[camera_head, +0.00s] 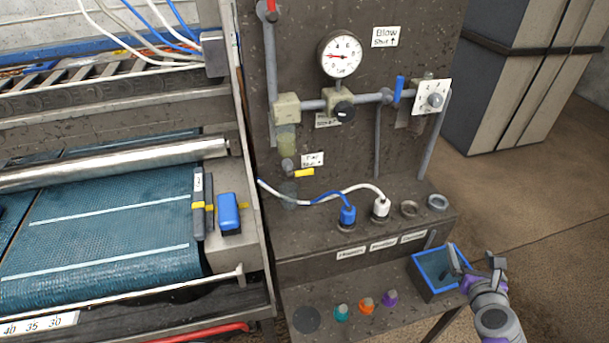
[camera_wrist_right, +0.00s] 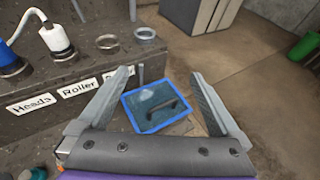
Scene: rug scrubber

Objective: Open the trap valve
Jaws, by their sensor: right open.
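The trap valve (camera_head: 288,166) is a small valve with a yellow lever (camera_head: 304,173), below a cloudy trap bowl (camera_head: 286,141) on the dark panel in the head view. The lever points to the right, roughly level. A small label (camera_head: 313,159) sits just above it, its print too small to read surely. My right gripper (camera_head: 474,262) is open and empty over the blue-rimmed tray at lower right, well away from the valve. Its spread fingers also show in the right wrist view (camera_wrist_right: 160,76). The valve is not in the wrist view. My left gripper is out of view.
A blue-rimmed tray (camera_head: 418,270) holds a dark item (camera_wrist_right: 168,106). A gauge (camera_head: 339,55), a black knob (camera_head: 344,111) and a blue lever (camera_head: 399,89) sit above the valve. Blue and white hoses (camera_head: 330,196) run below it. A teal belt (camera_head: 120,215) lies left.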

